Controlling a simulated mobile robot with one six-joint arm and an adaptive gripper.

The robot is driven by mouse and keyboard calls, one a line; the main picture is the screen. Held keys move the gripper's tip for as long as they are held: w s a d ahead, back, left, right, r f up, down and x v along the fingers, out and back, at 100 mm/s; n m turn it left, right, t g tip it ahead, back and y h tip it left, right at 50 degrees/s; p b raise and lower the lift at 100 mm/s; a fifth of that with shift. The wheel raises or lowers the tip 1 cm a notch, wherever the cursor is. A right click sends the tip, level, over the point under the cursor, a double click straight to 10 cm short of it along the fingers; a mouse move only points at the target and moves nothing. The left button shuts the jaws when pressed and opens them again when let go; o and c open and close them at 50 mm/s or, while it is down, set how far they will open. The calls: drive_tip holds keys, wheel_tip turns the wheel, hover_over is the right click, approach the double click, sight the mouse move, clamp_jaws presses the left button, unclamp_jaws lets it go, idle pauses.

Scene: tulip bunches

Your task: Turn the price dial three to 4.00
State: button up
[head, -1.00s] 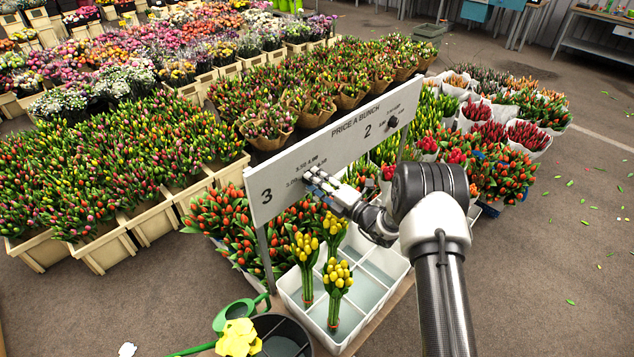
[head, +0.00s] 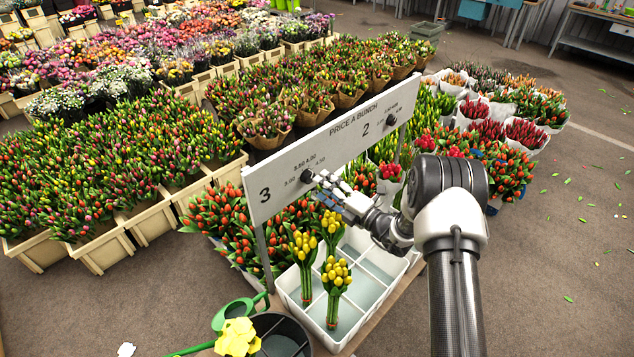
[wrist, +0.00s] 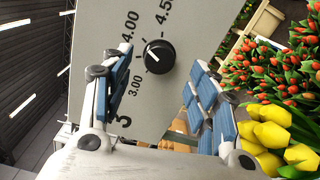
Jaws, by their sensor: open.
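The 3.00 and 4.50 labels also show there; the left finger hides part of the scale. My gripper (head: 318,180) is open just in front of the dial. In the wrist view its blue-padded fingers stand apart to the left and right of the knob, with a visible gap on both sides.
Dial two (head: 391,120) is farther right on the board. Below the board stands a white divided crate (head: 330,345) with yellow tulip bunches (head: 336,276). A dark bucket (head: 283,338) and green watering can (head: 233,314) are at the front. Red tulips crowd behind the board.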

drive_tip(key=v, duration=0.7)
drive_tip(key=shift+s+d+r, duration=0.1)
drive_tip(key=shift+s+d, duration=0.1)
drive_tip(key=s+a+r+n+g+y, duration=0.1)
drive_tip(key=s+a+r+n+g, duration=0.45)
drive_tip(key=r+n, duration=0.2)
drive_tip(key=s+a+r+n+g+y, duration=0.1)
drive_tip(key=s+a+r+n+g, duration=0.3)
drive_tip(key=s+r+n, duration=0.35)
drive_tip(key=s+r+n+g+h, duration=0.2)
drive_tip(key=s+n, duration=0.4)
drive_tip(key=s+r+n+g+h, duration=0.1)
drive_tip(key=s+r+n+h, duration=0.15)
drive_tip(key=s+n, duration=0.35)
drive_tip(key=s+d+r+n+t+h, duration=0.2)
drive_tip(key=s+d+n+t+h, duration=0.2)
drive_tip(key=s+d+n+h, duration=0.6)
drive_tip(key=shift+s+d+n, duration=1.6)
drive_tip(key=shift+d+n, duration=0.95)
drive_tip(key=shift+n, duration=0.55)
